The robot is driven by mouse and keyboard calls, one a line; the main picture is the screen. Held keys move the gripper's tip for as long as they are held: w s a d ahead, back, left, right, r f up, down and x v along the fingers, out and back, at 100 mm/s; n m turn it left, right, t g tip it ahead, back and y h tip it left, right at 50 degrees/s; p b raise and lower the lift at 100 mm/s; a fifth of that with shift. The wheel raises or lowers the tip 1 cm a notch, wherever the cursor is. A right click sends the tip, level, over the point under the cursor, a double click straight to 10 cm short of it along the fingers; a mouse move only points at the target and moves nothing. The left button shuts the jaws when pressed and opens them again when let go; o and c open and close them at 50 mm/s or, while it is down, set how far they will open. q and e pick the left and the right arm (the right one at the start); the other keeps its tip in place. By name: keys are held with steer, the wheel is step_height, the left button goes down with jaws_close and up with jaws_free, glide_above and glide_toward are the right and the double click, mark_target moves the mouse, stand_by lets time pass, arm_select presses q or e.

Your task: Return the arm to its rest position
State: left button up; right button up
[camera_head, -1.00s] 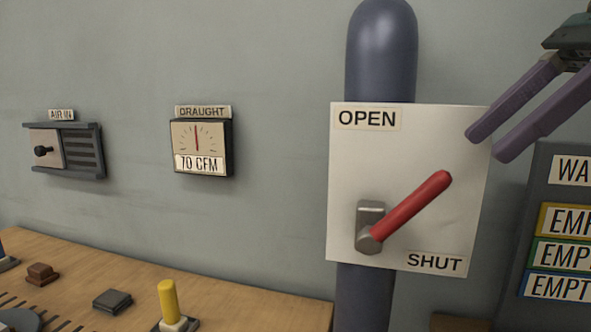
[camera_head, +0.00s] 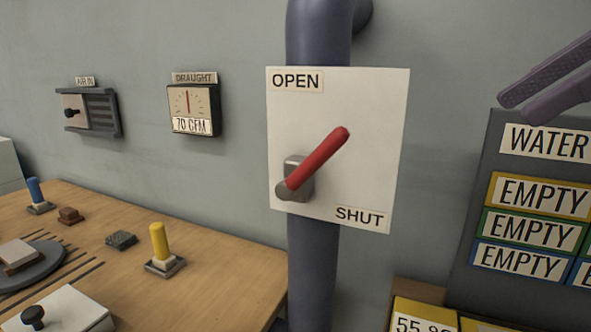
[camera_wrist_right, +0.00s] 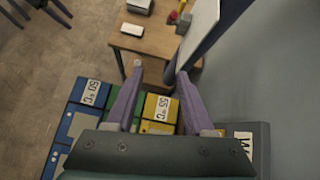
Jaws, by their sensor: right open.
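My right gripper (camera_head: 512,108) is at the upper right of the head view, in front of the top of the WATER board, with only its purple fingers in the picture. It is open and empty. In the right wrist view its two fingers (camera_wrist_right: 160,70) stand apart with nothing between them. A red lever (camera_head: 318,160) on the white OPEN/SHUT panel (camera_head: 370,110) slants up and to the right from its pivot, between the two labels. The gripper is clear of the lever, to its right. My left gripper is not in view.
The panel sits on a thick blue-grey pipe (camera_head: 312,270). A WATER board (camera_head: 482,170) with EMPTY labels stands to the right. A wooden bench (camera_head: 220,265) at the left carries a yellow peg (camera_head: 159,241) and a blue peg (camera_head: 36,190). A DRAUGHT gauge (camera_head: 189,100) hangs on the wall.

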steer(key=w+a+r+m+t+y+p, duration=0.2)
steer(key=a+r+m+t+y+p, duration=0.1)
steer(key=a+r+m+t+y, duration=0.8)
steer(key=w+d+f+m+t+h+p, duration=0.1)
steer(key=d+f+m+t+h, duration=0.15)
steer(key=m+h, duration=0.65)
steer(key=w+d+f+m+t+h+p, duration=0.1)
steer(key=w+d+f+m+t+h, duration=0.3)
steer(key=m, duration=0.8)
steer(key=s+d+f+m+g+h+p, duration=0.1)
steer(key=s+d+f+m+g+h, duration=0.2)
steer(key=s+f+m+g+h, duration=0.75)
steer(key=s+a+f+m+g+y+p, duration=0.1)
steer(key=s+f+m+g+y, duration=0.2)
steer(key=s+f, duration=0.45)
steer(key=s+a+f+m+g+y+p, duration=0.1)
steer(key=s+f+m+g, duration=0.35)
steer(key=s, duration=0.65)
step_height(320, 180, up, 37)
steer(key=w+n+p, duration=0.1)
steer(key=p, duration=3.6)
steer(key=shift+d+r, duration=0.15)
steer(key=shift+d, duration=0.1)
